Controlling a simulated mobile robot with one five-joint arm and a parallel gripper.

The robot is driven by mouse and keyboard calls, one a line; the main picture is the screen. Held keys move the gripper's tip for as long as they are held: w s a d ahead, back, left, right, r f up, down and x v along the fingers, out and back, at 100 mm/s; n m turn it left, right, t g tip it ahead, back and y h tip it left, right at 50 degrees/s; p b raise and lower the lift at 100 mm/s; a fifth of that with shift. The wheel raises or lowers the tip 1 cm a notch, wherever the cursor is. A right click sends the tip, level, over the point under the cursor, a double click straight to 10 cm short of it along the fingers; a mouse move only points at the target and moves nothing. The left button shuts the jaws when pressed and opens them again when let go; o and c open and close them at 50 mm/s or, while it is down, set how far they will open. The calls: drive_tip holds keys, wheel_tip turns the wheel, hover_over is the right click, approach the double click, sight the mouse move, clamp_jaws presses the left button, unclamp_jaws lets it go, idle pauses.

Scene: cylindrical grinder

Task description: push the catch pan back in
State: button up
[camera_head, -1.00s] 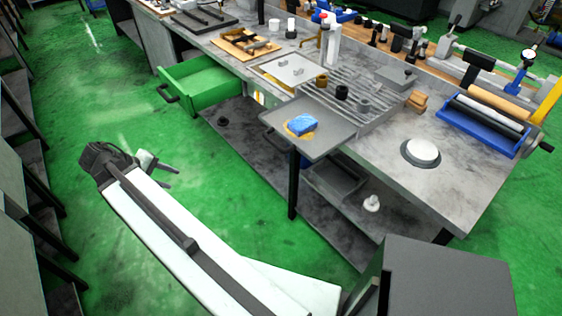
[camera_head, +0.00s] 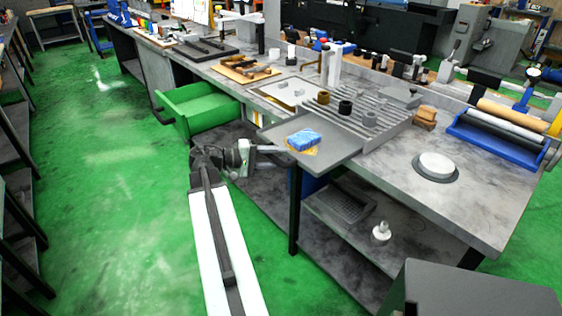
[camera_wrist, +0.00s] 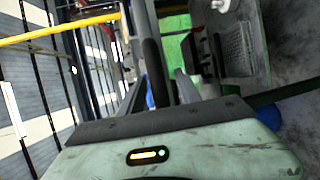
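The catch pan looks to be the flat grey tray (camera_head: 338,154) that sticks out over the front edge of the bench in the head view. A blue sponge (camera_head: 303,139) lies on it with a yellowish patch around it. My gripper (camera_head: 283,156) is just left of the pan's outer edge and looks a little lower, its fingers pointing right. The fingers look apart and hold nothing; I cannot tell whether a fingertip touches the pan. In the wrist view the area past the fingers is cluttered, and I cannot pick out the pan surely.
A green drawer (camera_head: 203,107) stands open left of the pan, close above my gripper. A bench leg (camera_head: 294,210) is below the pan. The slatted plate (camera_head: 372,112) behind it carries small cylinders. A white round piece (camera_head: 435,166) sits right. The green floor at left is clear.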

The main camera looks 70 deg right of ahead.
drive_tip(key=shift+s+d+f, duration=0.1)
drive_tip(key=shift+s+d, duration=0.25)
drive_tip(key=shift+s, duration=0.15)
drive_tip(key=c, duration=0.8)
drive_tip(key=shift+a, duration=0.15)
clamp_jaws()
drive_tip(key=shift+f, duration=0.1)
